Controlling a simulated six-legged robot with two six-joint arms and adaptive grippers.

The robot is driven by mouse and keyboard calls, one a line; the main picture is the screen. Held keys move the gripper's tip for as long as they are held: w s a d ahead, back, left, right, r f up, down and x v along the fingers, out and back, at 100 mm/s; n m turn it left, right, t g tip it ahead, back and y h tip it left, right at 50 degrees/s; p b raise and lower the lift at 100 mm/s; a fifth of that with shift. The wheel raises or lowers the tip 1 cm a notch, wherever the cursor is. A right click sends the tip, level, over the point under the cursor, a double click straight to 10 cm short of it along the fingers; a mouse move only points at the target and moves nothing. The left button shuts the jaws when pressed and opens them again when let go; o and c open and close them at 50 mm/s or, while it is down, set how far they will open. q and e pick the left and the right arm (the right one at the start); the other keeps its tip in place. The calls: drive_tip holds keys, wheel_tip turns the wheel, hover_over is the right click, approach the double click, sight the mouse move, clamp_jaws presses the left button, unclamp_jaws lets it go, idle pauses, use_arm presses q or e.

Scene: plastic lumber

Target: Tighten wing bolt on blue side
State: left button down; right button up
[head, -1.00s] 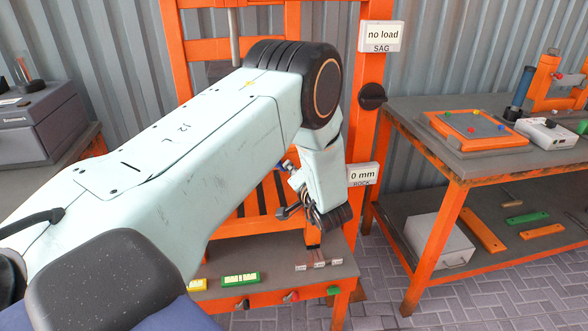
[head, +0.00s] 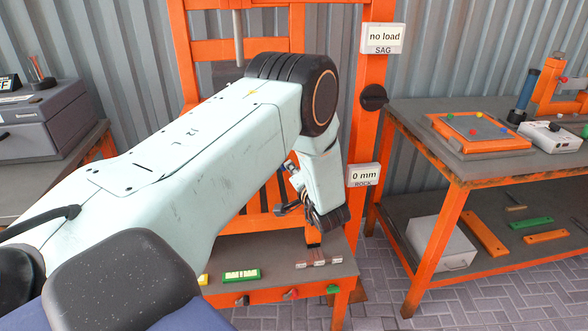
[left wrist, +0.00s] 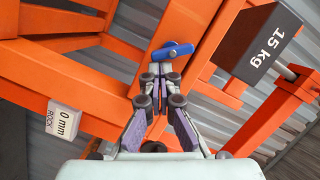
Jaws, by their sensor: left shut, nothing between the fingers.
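A blue wing bolt (left wrist: 172,51) sits on an orange frame in the left wrist view. My left gripper (left wrist: 160,78) is shut and empty, its fingertips together just below the bolt in that picture. I cannot tell whether the tips touch it. In the head view my left gripper (head: 293,188) shows partly beside my wrist, in front of the orange frame (head: 378,120). My arm hides much of the frame there. My right gripper is not in view.
Signs read "no load" (head: 382,39) and "0 mm" (head: 363,175). A 15 kg block (left wrist: 263,46) hangs close to the right of the bolt. A low shelf (head: 278,272) holds small coloured blocks. A workbench (head: 440,150) stands at the right.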

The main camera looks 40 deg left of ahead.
use_arm(q)
drive_tip(key=shift+f+m+y, duration=0.3)
drive_tip(key=shift+f+m, duration=0.1)
drive_tip(key=shift+m, duration=0.5)
drive_tip(key=shift+s+a, duration=0.2)
idle(0.3)
drive_tip(key=shift+w+d+m, duration=0.1)
drive_tip(key=shift+w+m, duration=0.05)
drive_tip(key=shift+m, duration=0.15)
drive_tip(key=shift+s+f+m+y, duration=0.1)
drive_tip(key=shift+f+m+y, duration=0.15)
drive_tip(key=shift+m, duration=0.65)
drive_tip(key=shift+s+f+m+y, duration=0.1)
drive_tip(key=shift+f+m+y, duration=0.15)
drive_tip(key=shift+m, duration=0.65)
drive_tip(key=shift+s+a+f+m+t+y+b, duration=0.15)
drive_tip(key=shift+m+t+b, duration=0.1)
drive_tip(key=shift+m, duration=0.65)
drive_tip(key=shift+s+a+f+m+t+y+b, duration=0.1)
drive_tip(key=shift+a+m+t, duration=0.1)
drive_tip(key=shift+m, duration=0.7)
drive_tip(key=shift+s+a+f+m+t+y+b, duration=0.15)
drive_tip(key=shift+m+t+b, duration=0.1)
drive_tip(key=shift+m, duration=0.65)
drive_tip(key=shift+s+a+f, duration=0.1)
drive_tip(key=shift+f, duration=0.05)
idle(1.7)
